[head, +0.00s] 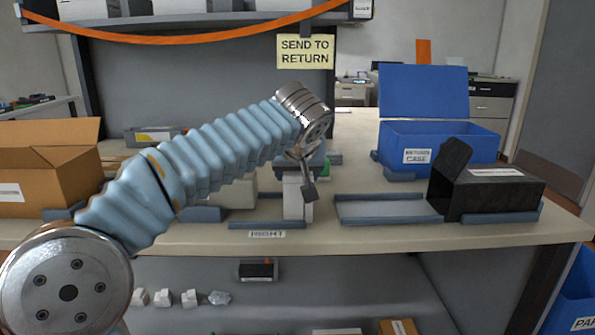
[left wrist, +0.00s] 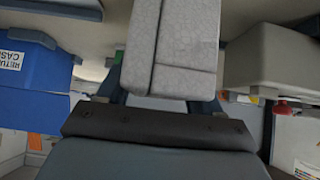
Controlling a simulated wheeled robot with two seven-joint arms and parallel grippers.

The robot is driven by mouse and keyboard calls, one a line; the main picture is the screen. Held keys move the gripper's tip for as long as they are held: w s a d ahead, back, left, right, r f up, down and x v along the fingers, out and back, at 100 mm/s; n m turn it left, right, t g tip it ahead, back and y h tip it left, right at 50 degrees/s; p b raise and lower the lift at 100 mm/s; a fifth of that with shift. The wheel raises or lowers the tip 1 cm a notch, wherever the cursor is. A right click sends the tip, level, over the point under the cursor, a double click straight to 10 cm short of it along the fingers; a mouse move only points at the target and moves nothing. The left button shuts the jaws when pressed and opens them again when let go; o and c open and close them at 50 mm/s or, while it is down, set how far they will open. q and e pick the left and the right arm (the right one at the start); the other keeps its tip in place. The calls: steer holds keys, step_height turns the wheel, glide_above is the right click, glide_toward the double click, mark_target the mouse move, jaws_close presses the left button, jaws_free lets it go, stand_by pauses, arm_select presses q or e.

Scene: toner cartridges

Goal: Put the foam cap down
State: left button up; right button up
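The foam cap is a pale grey block (left wrist: 180,45) in the left wrist view, reaching down between the dark fingers of my left gripper (left wrist: 160,95). In the head view, a pale upright block (head: 296,200) shows just below my left gripper (head: 306,178), behind the rail with the "RIGHT" label (head: 267,234). The gripper appears closed on the cap's sides. My arm and wrist hide much of the grip. I cannot tell whether the cap's lower end touches the table. My right gripper is in neither view.
A blue returns case (head: 436,143) with its lid up stands at the back right. A black box (head: 490,190) with an open flap sits beside a shallow tray (head: 388,208). An open cardboard box (head: 45,180) is at left. A "SEND TO RETURN" sign (head: 305,51) hangs above.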

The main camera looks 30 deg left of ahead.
arm_select(q)
steer(key=o, duration=0.5)
steer(key=shift+c, duration=0.2)
steer(key=shift+r+p, duration=0.25)
steer(key=shift+p, duration=0.1)
steer(key=v, duration=1.2)
steer(key=shift+p, duration=0.35)
steer(key=shift+d, duration=0.1)
